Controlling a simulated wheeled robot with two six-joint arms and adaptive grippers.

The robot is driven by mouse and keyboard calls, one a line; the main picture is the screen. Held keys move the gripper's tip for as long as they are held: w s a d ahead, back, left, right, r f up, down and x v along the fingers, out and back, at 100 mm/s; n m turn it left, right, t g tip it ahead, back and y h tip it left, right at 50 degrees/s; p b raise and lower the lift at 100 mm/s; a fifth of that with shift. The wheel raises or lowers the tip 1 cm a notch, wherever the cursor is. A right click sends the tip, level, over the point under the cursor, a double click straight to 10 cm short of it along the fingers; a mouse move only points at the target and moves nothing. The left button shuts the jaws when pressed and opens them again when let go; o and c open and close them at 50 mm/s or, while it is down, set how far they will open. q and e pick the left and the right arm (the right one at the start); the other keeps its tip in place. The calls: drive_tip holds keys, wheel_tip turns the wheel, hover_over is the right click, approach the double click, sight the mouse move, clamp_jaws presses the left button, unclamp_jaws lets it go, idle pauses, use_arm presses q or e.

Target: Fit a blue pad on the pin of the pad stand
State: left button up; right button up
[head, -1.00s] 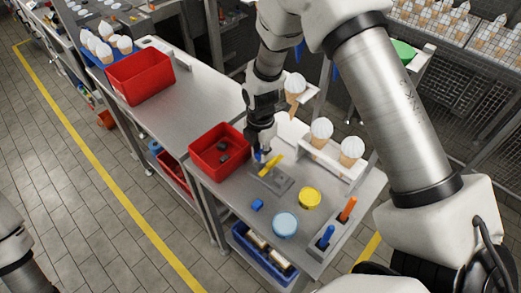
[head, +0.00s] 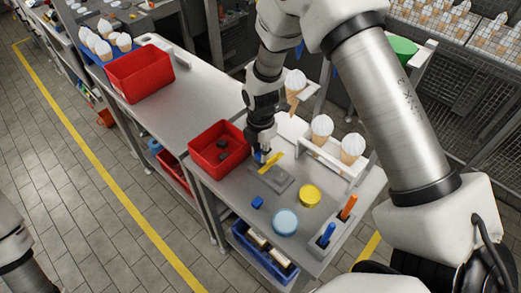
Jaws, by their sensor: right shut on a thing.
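My right gripper (head: 260,155) points down above the near worktable and is shut on a small blue piece (head: 258,157), seemingly a blue pad. The fingers hide most of it. It is beside a yellow bar (head: 272,160) at the grey flat plate (head: 275,179), which looks like the pad stand. The pin cannot be made out, and I cannot tell whether the piece touches the stand. Another blue pad (head: 258,202) lies loose on the table in front of the plate. My left gripper is out of view; only part of my left arm shows at the lower left.
A red bin (head: 219,149) with dark pieces stands left of the plate. A yellow tin (head: 309,196), a light blue tin (head: 285,222) and a holder with blue and orange tools (head: 338,232) stand right. A white rack with cones (head: 334,158) is behind.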

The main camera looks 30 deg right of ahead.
drive_tip(key=shift+f+b, duration=0.4)
drive_tip(key=shift+f, duration=0.3)
idle(0.6)
drive_tip(key=o, duration=0.8)
drive_tip(key=shift+o, duration=0.5)
drive_tip(key=shift+f, duration=0.1)
drive_tip(key=shift+c, duration=0.3)
drive_tip(key=shift+o, duration=1)
drive_tip(key=shift+s, duration=0.1)
